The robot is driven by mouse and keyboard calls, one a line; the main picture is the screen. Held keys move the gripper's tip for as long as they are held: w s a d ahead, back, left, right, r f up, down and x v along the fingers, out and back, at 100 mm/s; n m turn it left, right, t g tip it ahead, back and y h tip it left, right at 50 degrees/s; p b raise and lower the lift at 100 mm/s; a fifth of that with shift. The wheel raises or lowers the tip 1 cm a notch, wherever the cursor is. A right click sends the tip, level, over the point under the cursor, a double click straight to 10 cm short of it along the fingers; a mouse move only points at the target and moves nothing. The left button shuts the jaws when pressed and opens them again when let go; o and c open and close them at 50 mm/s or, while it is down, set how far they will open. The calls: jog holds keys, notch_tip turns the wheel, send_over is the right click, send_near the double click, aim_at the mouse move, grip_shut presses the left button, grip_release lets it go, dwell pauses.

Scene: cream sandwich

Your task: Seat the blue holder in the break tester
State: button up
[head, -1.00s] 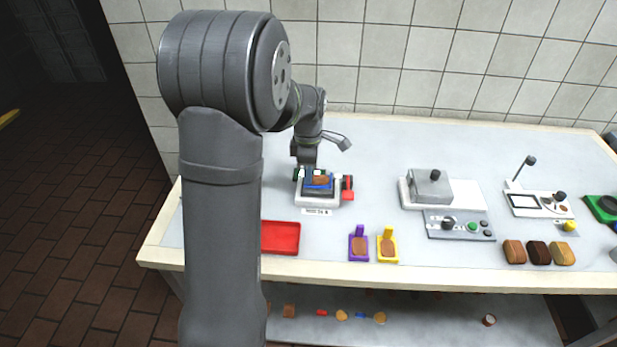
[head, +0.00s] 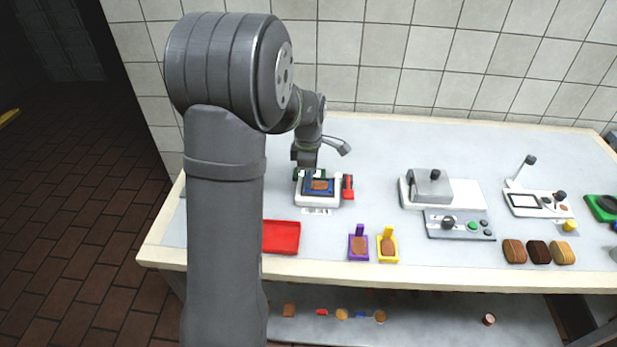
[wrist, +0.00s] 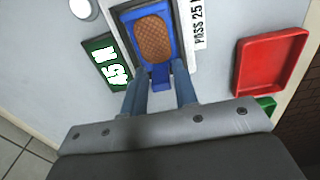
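The blue holder (wrist: 178,48), carrying a brown waffle-textured biscuit (wrist: 153,38), lies flat within the frame of the white break tester (head: 316,203). In the head view the holder (head: 319,193) looks level there; whether it is fully down cannot be told. In the head view the fingertips are mostly hidden behind my wrist.
A green "45 N" plate (wrist: 108,62) and a "PASS 25 N" label (wrist: 198,25) flank the tester. A red tray (head: 281,238), a purple holder (head: 359,245) and a yellow holder (head: 388,247) stand nearer the front edge. A grey machine (head: 430,188) stands to the right.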

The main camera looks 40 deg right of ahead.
notch_tip(320, 180, up, 11)
jog(key=shift+r, duration=0.15)
dwell(0.4)
notch_tip(320, 180, down, 12)
jog(key=shift+r, duration=1.75)
jog(key=shift+f, duration=0.1)
